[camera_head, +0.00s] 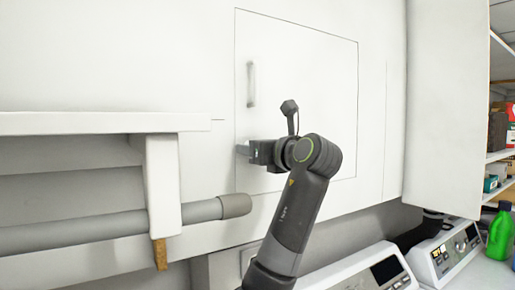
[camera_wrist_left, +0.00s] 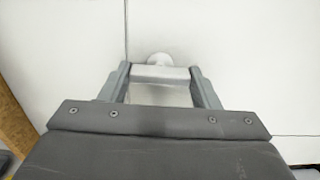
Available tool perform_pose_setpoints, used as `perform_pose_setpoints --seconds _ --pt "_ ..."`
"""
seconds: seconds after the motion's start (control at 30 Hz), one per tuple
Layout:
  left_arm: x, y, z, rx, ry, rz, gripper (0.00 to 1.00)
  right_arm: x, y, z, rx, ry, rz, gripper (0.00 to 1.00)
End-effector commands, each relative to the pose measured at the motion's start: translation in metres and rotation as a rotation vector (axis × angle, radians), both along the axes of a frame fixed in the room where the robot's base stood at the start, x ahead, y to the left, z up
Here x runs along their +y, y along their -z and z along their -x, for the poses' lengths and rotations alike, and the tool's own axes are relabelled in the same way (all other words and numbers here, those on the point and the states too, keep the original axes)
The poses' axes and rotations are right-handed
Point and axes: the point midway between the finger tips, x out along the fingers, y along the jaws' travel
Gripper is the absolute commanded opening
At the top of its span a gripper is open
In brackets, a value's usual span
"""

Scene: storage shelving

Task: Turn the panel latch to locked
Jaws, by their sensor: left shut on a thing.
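The white panel (camera_head: 310,75) is a rectangular door outlined in the wall, and it looks closed. My left gripper (camera_head: 250,151) is at the panel's lower left edge in the head view, with its arm coming up from below. In the left wrist view the gripper (camera_wrist_left: 160,84) is shut on the light grey latch (camera_wrist_left: 160,73), whose bar lies crosswise between the two fingers. A round pale pivot (camera_wrist_left: 158,59) shows just beyond the bar. In the head view the gripper mostly hides the latch. My right gripper is not in view.
A vertical pull handle (camera_head: 251,84) sits on the panel above the latch. A white shelf (camera_head: 100,123) and a grey rail (camera_head: 90,232) stand at left, close to the gripper. Machines with control panels (camera_head: 360,272) and a green bottle (camera_head: 499,236) are at lower right.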

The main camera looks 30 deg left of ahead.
Motion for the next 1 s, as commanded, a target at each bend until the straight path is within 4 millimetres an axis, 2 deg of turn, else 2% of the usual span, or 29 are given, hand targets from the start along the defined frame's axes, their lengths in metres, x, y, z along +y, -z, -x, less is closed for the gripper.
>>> perform_pose_setpoints --seconds 0.53,0.57,0.7,1.0 --pt "0.0001 0.0007 -0.0003 0.024 0.000 -0.013 0.34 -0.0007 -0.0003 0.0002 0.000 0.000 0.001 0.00" --pt "0.0001 0.0007 -0.0003 0.024 0.000 -0.013 0.59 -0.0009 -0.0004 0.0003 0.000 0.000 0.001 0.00" --pt "0.0000 0.0006 -0.0002 0.023 0.000 -0.012 0.77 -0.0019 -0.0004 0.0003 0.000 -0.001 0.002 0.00" --pt "-0.0010 0.0005 0.0003 0.021 0.000 -0.012 0.78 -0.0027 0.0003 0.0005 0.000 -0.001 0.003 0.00"
